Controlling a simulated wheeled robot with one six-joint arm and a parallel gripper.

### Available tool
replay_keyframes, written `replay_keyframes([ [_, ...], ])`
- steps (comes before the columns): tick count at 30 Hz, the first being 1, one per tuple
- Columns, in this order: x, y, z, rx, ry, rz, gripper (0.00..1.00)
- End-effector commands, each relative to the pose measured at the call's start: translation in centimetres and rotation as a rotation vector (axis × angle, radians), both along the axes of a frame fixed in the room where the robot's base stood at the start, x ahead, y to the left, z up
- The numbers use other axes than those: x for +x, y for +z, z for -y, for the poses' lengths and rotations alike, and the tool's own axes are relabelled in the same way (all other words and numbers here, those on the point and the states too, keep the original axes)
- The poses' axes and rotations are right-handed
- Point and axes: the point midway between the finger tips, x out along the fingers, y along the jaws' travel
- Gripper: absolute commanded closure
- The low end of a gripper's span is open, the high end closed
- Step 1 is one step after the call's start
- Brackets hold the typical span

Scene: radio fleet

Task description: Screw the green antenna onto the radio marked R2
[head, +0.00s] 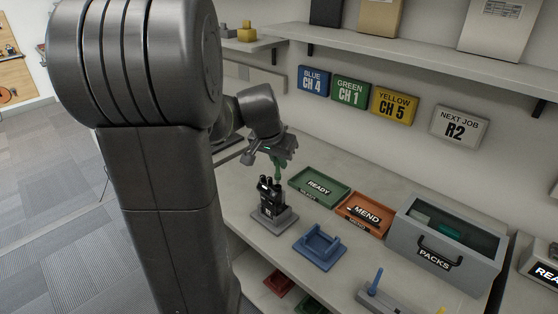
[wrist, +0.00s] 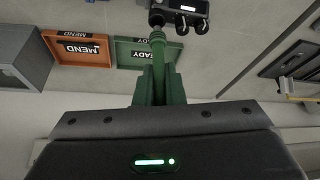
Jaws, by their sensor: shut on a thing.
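The black radio (head: 267,198) stands upright in a grey holder (head: 275,221) on the bench; its marking is too small to read. In the wrist view the radio (wrist: 187,9) is at the top edge, with knobs on its end. My gripper (head: 277,160) is above the radio, shut on the green antenna (head: 277,173), which points down at the radio's top. In the wrist view the antenna (wrist: 158,45) runs from between my green fingers (wrist: 159,88) to the radio. Its far end overlaps the radio's top; I cannot tell if it is threaded in.
A green READY tray (head: 337,199), an orange MEND tray (head: 378,230) and a grey PACKS box (head: 410,249) line the bench. A blue cradle (head: 320,251) is in front. A blue antenna (head: 376,279) stands in a grey rack (head: 376,297). A wall sign (head: 459,125) reads NEXT JOB R2.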

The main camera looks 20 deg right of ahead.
Motion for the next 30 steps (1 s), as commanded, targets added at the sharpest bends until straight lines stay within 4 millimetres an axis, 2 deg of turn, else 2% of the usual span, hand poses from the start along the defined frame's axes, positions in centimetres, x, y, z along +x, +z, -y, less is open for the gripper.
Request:
replay_keyframes([
  [10, 0.0, -0.1, 0.0, 0.0, 0.0, 0.0, 1.0],
  [30, 0.0, -1.8, 0.0, 0.0, 0.0, 0.0, 1.0],
])
